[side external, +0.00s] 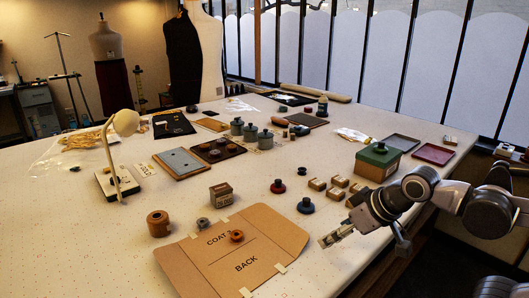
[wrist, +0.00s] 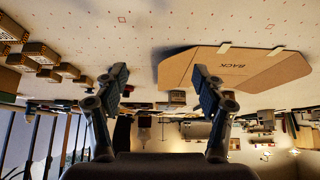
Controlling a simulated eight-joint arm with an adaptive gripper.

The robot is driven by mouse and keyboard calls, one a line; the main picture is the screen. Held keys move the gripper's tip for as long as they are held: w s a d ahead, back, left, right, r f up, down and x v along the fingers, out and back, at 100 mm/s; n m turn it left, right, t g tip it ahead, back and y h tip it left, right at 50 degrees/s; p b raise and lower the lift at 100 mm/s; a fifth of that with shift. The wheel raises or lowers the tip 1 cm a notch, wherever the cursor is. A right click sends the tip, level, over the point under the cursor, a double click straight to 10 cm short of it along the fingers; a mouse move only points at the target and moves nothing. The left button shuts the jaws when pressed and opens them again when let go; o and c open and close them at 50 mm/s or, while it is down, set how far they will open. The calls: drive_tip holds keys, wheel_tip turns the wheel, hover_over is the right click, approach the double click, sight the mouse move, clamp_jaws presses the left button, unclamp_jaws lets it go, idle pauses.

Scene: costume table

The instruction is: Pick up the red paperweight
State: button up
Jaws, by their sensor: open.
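The red paperweight (side external: 277,187), a small dark red knobbed piece, stands upright on the pale table near its middle. A similar blue one (side external: 305,206) stands just in front of it and to its right, and a small black one (side external: 301,171) stands behind. My gripper (side external: 335,237) is at the right, above the table beside the brown card pattern, to the right and in front of the red paperweight and apart from it. In the wrist view my gripper (wrist: 160,82) has its two fingers wide apart with nothing between them.
The brown pattern card marked BACK (side external: 246,262) lies in front, with a brown spool (side external: 158,223) at its left. Small cardboard boxes (side external: 336,194) and a green-lidded box (side external: 378,160) stand right of the paperweights. A small carton (side external: 221,193) is to their left.

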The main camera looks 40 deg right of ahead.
drive_tip(key=shift+r, duration=0.1)
drive_tip(key=w+d+r+n+g, duration=0.25)
drive_tip(key=w+r, duration=0.25)
drive_tip(key=w, duration=0.3)
drive_tip(key=w+d+r+n+g, duration=0.1)
drive_tip(key=w+r+n, duration=0.2)
drive_tip(key=w+r, duration=0.35)
drive_tip(key=n+g, duration=0.4)
drive_tip(key=n, duration=0.2)
hover_over(278, 180)
wheel_tip(278, 180, down, 6)
drive_tip(key=shift+d+f, duration=0.25)
drive_tip(key=shift+f, duration=0.45)
drive_tip(key=shift+a+f, duration=0.2)
drive_tip(key=shift+f, duration=4.8)
drive_tip(key=c, duration=1.5)
